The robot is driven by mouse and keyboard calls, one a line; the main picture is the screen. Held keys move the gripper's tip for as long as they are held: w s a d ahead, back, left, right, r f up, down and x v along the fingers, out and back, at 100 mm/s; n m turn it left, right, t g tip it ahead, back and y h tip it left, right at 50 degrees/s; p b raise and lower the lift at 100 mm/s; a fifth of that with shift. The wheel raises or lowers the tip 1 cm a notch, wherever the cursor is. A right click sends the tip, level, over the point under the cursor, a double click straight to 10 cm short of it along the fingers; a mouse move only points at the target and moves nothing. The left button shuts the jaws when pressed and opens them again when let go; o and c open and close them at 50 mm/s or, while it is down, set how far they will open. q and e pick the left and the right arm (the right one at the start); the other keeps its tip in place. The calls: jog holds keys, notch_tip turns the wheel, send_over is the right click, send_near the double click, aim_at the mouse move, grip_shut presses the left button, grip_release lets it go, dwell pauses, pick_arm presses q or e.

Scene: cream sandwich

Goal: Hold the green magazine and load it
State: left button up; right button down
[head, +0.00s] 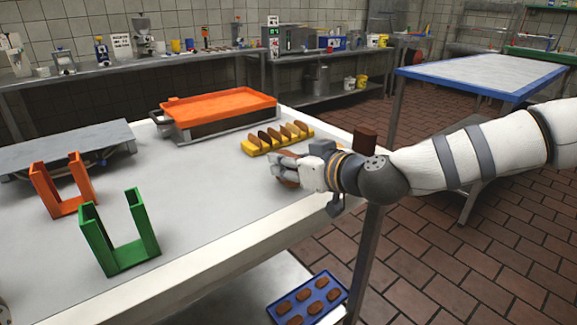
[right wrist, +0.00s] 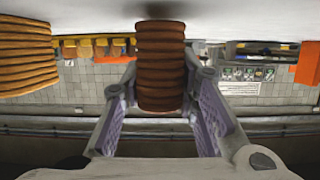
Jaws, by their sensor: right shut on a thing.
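The green magazine (head: 118,250), an upright open-topped holder with two tall side walls, stands on the table at the front left and looks empty. My right gripper (head: 284,172) is at the table's right side, well to the right of the green magazine. It is shut on a stack of brown biscuits (right wrist: 160,66), which shows between its fingers in the right wrist view. In the head view the stack is mostly hidden by the fingers. My left gripper is not in view.
An orange magazine (head: 62,207) stands behind the green one. A yellow rack (head: 262,149) with several brown biscuits and a machine with an orange tray (head: 218,105) are behind. A blue tray (head: 335,291) of biscuits sits below. The table between the gripper and green magazine is clear.

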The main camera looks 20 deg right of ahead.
jog(key=s+r+p, duration=0.3)
jog(key=s+r, duration=0.1)
jog(key=r, duration=0.5)
jog(key=s+a+r+p, duration=0.1)
jog(key=s+a+r, duration=0.2)
jog(key=s, duration=0.7)
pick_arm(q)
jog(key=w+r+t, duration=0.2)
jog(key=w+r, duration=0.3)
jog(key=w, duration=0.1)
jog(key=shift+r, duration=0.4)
pick_arm(e)
jog(key=d+f+m+h, duration=0.2)
jog(key=f+h, duration=0.1)
jog(key=s+d+f+m+h, duration=0.1)
jog(key=m+h, duration=0.1)
jog(key=shift+d+f+t, duration=0.15)
jog(key=shift+d+t, duration=0.25)
